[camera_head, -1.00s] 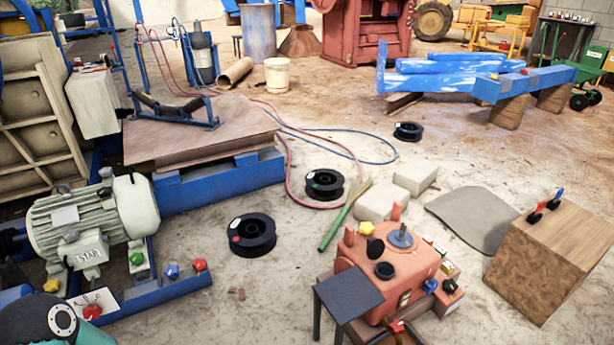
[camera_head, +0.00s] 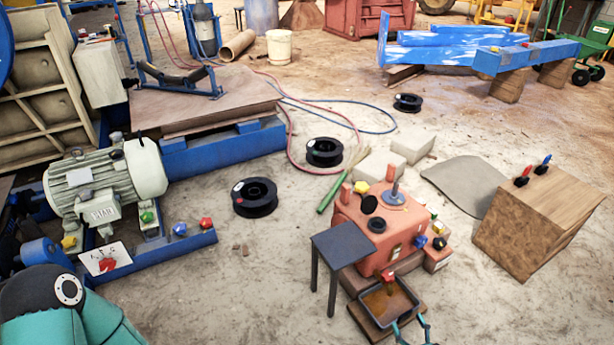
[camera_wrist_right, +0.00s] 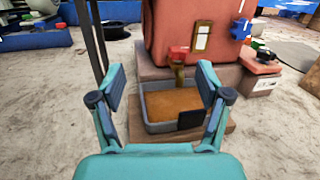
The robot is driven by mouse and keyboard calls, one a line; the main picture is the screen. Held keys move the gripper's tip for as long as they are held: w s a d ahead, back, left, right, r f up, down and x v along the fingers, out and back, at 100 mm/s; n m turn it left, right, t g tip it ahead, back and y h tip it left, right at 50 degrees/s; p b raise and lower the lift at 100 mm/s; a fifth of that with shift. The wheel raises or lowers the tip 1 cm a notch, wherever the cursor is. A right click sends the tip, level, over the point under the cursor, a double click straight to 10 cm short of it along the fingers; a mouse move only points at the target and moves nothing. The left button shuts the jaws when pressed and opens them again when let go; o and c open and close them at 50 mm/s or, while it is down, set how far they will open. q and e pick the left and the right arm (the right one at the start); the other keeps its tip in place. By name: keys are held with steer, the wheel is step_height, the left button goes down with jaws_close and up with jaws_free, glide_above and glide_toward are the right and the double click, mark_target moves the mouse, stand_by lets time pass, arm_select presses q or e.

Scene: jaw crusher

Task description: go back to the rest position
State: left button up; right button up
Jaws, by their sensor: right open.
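My right gripper (camera_head: 412,331) is open and empty at the bottom edge of the head view, close in front of the tray. In the right wrist view its two teal fingers (camera_wrist_right: 160,105) stand wide apart, with the grey tray (camera_wrist_right: 154,124) of brown liquid showing between them. In the head view the tray (camera_head: 413,296) lies below the red valve (camera_head: 388,279) of the orange-red machine (camera_head: 358,260). A teal and black arm part of mine shows at the lower left. My left gripper is not in view.
A small dark table (camera_head: 341,246) stands left of the machine. A wooden block (camera_head: 538,222) stands to the right. The electric motor (camera_head: 105,185) sits on a blue frame at left. Black spools (camera_head: 254,197) and hoses lie on the sandy floor. The floor at lower right is clear.

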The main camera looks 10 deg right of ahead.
steer(key=w+a+r+n+g+y, duration=0.2)
steer(key=a+r+n+g+y, duration=0.25)
steer(key=a, duration=0.45)
steer(key=w+a+r+n+g+y, duration=0.1)
steer(key=w+a+r+n+y, duration=0.15)
steer(key=a+r+y, duration=0.4)
steer(key=s+a+r+n+g, duration=0.2)
steer(key=s+a+n+g, duration=0.55)
steer(key=a, duration=0.45)
steer(key=s+a+n+g+h, duration=0.25)
steer(key=s+n+g, duration=0.45)
steer(key=s, duration=0.6)
steer(key=s+d+f+n+h, duration=0.3)
steer(key=s+d+n+h, duration=0.45)
steer(key=s, duration=0.25)
steer(key=w+a+r+n+t+p, duration=0.1)
steer(key=w+n+t, duration=0.1)
steer(key=w, duration=0.2)
step_height(320, 180, up, 30)
steer(key=p, duration=3)
steer(key=shift+s+h, duration=0.15)
steer(key=shift+h, duration=0.15)
